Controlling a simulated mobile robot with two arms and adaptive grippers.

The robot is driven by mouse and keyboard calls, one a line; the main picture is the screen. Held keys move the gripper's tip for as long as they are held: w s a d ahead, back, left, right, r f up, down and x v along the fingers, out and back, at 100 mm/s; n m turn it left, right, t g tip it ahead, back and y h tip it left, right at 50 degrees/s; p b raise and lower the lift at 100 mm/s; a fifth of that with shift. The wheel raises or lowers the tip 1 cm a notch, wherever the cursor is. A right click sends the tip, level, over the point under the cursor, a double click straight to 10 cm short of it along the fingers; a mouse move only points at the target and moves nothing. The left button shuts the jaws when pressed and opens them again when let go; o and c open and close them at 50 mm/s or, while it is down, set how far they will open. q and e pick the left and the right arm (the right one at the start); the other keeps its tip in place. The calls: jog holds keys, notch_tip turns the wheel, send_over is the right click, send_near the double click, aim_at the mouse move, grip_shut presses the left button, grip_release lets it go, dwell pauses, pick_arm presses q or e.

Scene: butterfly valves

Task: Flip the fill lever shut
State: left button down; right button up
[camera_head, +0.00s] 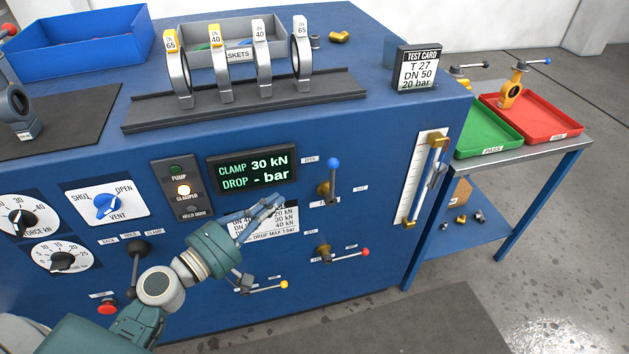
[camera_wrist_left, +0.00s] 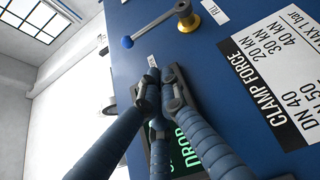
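The fill lever (camera_head: 334,180) is on the front panel of the blue bench, right of the display. It has a grey arm with a blue ball and a brass pivot, and it stands upright with the ball at the top, near the OPEN label. The SHUT label is to its right. In the left wrist view the fill lever (camera_wrist_left: 157,28) crosses the top, with the FILL label beside its pivot. My left gripper (camera_head: 274,200) is left of and a little below the lever, apart from it. Its fingers (camera_wrist_left: 159,72) are close together with nothing between them. My right gripper is not in view.
A red-ball lever (camera_head: 343,255) and a yellow-ball lever (camera_head: 265,288) sit lower on the panel. A gauge tube (camera_head: 425,180) is at the panel's right end. The display (camera_head: 252,169) and force card (camera_head: 280,219) are close to my left gripper.

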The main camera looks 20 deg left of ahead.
aim_at(332, 184)
pick_arm(q)
jog(key=w+d+p, duration=0.1)
jog(key=w+d, duration=0.1)
jog(key=w, duration=0.1)
jog(key=w+d+p, duration=0.2)
jog(key=w, duration=0.1)
jog(key=w+d+p, duration=0.1)
jog(key=w+d, duration=0.1)
jog(key=w, duration=0.1)
jog(key=shift+d, duration=0.3)
jog(key=shift+p, duration=0.35)
